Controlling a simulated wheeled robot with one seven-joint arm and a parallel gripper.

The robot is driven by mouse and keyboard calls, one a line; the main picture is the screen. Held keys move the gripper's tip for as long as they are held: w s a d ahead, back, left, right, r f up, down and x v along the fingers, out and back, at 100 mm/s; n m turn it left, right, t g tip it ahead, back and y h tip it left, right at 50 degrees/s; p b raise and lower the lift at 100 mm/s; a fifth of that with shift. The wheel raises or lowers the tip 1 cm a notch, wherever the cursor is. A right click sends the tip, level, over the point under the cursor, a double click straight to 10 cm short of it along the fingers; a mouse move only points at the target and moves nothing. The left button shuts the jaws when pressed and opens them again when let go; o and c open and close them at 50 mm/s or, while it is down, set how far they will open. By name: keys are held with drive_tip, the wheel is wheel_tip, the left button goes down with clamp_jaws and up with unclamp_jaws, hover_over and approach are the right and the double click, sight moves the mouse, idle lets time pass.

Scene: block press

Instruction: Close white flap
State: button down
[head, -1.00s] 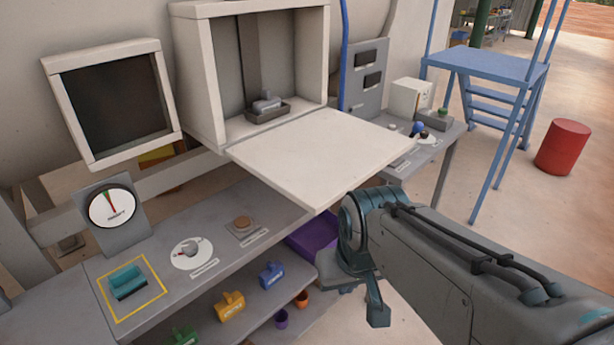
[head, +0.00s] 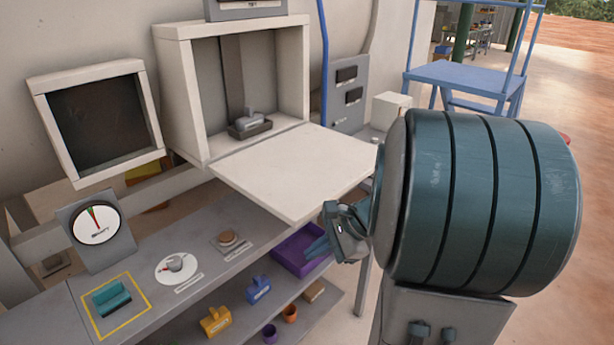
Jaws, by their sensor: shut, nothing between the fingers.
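The white flap (head: 295,172) is folded down and juts out level from the front of the white cabinet (head: 180,85). The cabinet stands open, and a grey block in a dark holder (head: 250,124) sits inside it. My large teal arm joint hides what lies right of the flap.
A bench with a dial (head: 97,223), a teal block (head: 111,297) and a purple tray (head: 285,254) lies below. Yellow and blue blocks sit on the lower shelf. A grey panel (head: 347,95) and blue steps (head: 465,78) stand behind right.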

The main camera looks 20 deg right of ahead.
drive_tip(key=w+d+m+t+h, duration=0.1)
drive_tip(key=w+d+m+t, duration=0.2)
drive_tip(key=d+m+t, duration=0.95)
drive_tip(key=w+d+r+g+p, duration=0.1)
drive_tip(key=w+d+g+p, duration=0.2)
drive_tip(key=w, duration=0.5)
drive_tip(key=shift+d+m+g+p, duration=0.3)
drive_tip(key=shift+d+m+g, duration=0.05)
drive_tip(key=shift+d+g, duration=0.1)
drive_tip(key=shift+w+a+r, duration=0.1)
